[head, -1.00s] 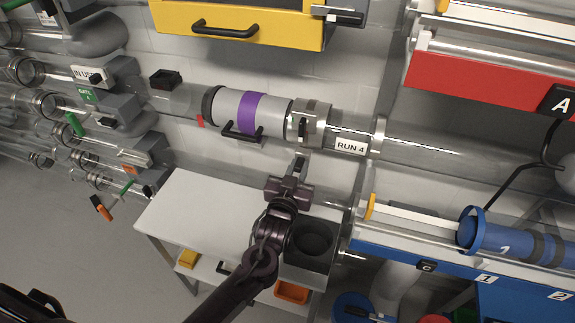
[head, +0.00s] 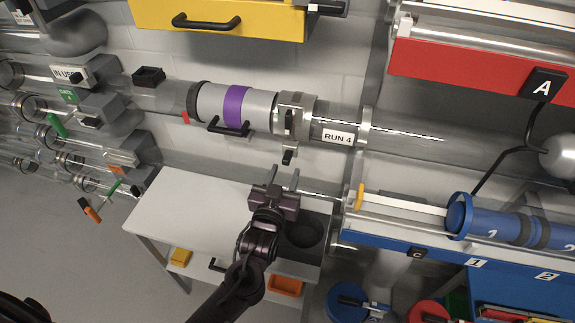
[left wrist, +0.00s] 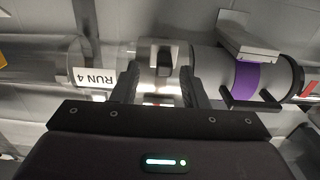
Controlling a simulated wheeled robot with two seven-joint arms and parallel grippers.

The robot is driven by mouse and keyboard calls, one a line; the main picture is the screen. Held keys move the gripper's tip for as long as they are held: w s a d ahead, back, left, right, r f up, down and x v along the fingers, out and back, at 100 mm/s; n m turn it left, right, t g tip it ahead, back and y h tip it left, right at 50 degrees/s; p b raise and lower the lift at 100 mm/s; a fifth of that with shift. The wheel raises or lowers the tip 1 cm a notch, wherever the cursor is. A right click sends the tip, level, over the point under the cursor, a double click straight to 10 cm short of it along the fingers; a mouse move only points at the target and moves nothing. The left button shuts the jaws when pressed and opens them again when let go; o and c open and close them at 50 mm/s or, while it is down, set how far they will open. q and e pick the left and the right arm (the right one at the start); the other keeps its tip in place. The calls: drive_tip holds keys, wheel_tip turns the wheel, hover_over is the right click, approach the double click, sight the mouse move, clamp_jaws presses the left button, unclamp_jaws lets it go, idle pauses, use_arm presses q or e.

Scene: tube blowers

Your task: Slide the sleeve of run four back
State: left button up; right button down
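The sleeve of run four (head: 262,110) is a grey cylinder with a purple band and a dark end ring, around the clear tube marked RUN 4. Its black handle (head: 228,129) is on the lower front side. A metal collar (head: 295,112) with a small dark latch sits at the sleeve's right end. My left gripper (head: 283,178) is below the collar, with its fingers apart and nothing held. In the left wrist view, the open fingers (left wrist: 160,88) straddle the collar area, and the purple band (left wrist: 246,77) and handle (left wrist: 250,101) are to the right. My right gripper is not in view.
A white-topped cart (head: 190,212) stands below the tube. A yellow drawer unit (head: 270,20) hangs above. A blue rack with blue carriers (head: 490,224) is at the right, and a red shelf (head: 470,75) is above it. Smaller clear tubes crowd the left.

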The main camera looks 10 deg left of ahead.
use_arm(q)
drive_tip(key=shift+s, duration=1.7)
